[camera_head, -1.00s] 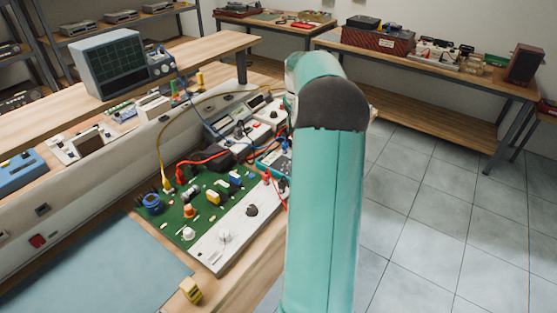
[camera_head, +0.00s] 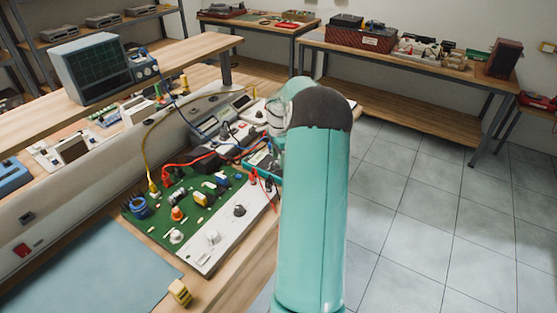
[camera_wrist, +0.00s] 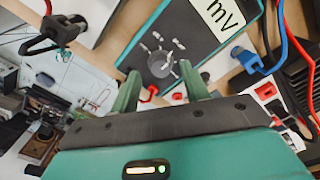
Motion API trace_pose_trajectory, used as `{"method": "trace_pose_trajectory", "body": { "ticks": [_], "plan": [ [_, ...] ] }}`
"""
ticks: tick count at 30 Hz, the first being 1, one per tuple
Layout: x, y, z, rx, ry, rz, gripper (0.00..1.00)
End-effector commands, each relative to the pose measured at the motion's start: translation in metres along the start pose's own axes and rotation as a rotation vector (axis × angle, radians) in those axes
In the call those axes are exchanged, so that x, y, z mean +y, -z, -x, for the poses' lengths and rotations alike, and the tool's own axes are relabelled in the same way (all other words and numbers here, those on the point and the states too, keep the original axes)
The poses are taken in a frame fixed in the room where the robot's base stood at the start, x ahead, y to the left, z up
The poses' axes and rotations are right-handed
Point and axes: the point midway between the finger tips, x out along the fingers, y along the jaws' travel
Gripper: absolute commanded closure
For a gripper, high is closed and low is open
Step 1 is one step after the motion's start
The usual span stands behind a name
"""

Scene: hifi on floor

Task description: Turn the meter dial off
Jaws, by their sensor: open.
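The meter is a teal-edged dark grey multimeter (camera_wrist: 190,32) with a white display reading "mV". Its round grey dial (camera_wrist: 160,64) has a pointer and small white marks around it. In the wrist view my gripper (camera_wrist: 159,71) is open, with one green finger on each side of the dial. I cannot tell whether the fingers touch it. In the head view part of the teal meter (camera_head: 262,163) shows at the bench's right edge, partly behind my arm. My gripper is hidden there.
A green circuit board (camera_head: 185,205) with a white knob panel lies in front of the meter. Red, blue and yellow cables run close by; a blue plug (camera_wrist: 245,59) sits beside the meter. An oscilloscope (camera_head: 92,68) stands on the shelf. The tiled floor (camera_head: 420,210) is clear.

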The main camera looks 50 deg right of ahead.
Motion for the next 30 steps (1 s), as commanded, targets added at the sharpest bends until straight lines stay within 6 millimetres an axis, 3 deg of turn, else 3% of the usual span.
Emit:
{"method": "trace_pose_trajectory", "body": {
  "ticks": [4, 12, 13, 20, 30],
  "plan": [
    [-0.0006, -0.0017, -0.0126, -0.002, 0.0, 0.001, 0.54],
    [-0.0008, -0.0015, -0.0143, -0.001, 0.001, 0.001, 0.54],
    [-0.0008, -0.0015, -0.0142, -0.001, 0.001, 0.001, 0.56],
    [-0.0008, -0.0014, -0.014, -0.001, 0.001, 0.001, 0.99],
    [-0.0009, -0.0014, -0.0139, 0.0, 0.001, 0.038, 0.99]
  ]
}}
